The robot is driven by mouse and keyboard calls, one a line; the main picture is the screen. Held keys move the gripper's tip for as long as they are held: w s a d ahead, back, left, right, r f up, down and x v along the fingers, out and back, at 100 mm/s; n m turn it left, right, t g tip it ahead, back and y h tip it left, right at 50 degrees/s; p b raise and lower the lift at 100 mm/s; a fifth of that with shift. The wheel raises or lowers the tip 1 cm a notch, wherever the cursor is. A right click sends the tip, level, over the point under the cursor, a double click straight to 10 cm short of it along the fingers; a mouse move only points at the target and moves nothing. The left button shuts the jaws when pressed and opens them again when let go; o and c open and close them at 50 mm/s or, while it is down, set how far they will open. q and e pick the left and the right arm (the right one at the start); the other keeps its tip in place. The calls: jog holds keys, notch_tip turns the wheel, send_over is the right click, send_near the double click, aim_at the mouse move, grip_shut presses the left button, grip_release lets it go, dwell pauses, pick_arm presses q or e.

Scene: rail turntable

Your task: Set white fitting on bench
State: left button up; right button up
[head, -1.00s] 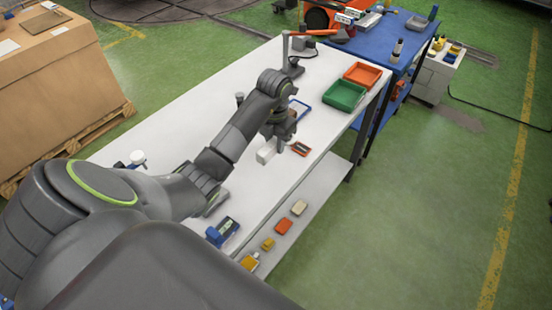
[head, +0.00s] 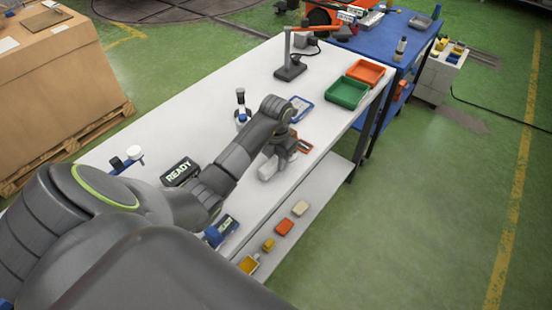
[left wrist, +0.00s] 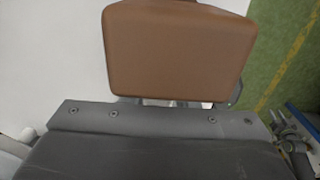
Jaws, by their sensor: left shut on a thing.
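The white fitting (head: 266,171) is a small pale block at the end of my left arm in the head view, over the white bench (head: 216,150) near its front edge. My left gripper (head: 270,163) is shut on it; the forearm above partly hides the jaws. I cannot tell whether the fitting touches the bench top. In the left wrist view a large brown rounded block (left wrist: 180,50) covers the fingertips and the fitting is not clear. My right gripper is not in view.
A red-and-dark item (head: 303,148) lies just right of the gripper. A blue-framed item (head: 300,108), a green tray (head: 347,93), an orange tray (head: 365,73) and a lamp stand (head: 290,70) are farther back.

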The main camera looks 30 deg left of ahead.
aim_at(276, 158)
pick_arm(q)
jog(key=o, duration=0.6)
jog(key=shift+f, duration=0.15)
jog(key=o, duration=0.5)
jog(key=shift+c, duration=0.2)
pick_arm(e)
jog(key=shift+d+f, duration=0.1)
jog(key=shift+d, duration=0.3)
pick_arm(q)
jog(key=shift+r, duration=0.55)
notch_tip(276, 158, up, 3)
jog(key=shift+b, duration=0.65)
notch_tip(276, 158, up, 6)
jog(key=p, duration=0.5)
jog(key=shift+r, duration=0.2)
jog(key=shift+r+p, duration=0.95)
jog(key=shift+p, duration=0.2)
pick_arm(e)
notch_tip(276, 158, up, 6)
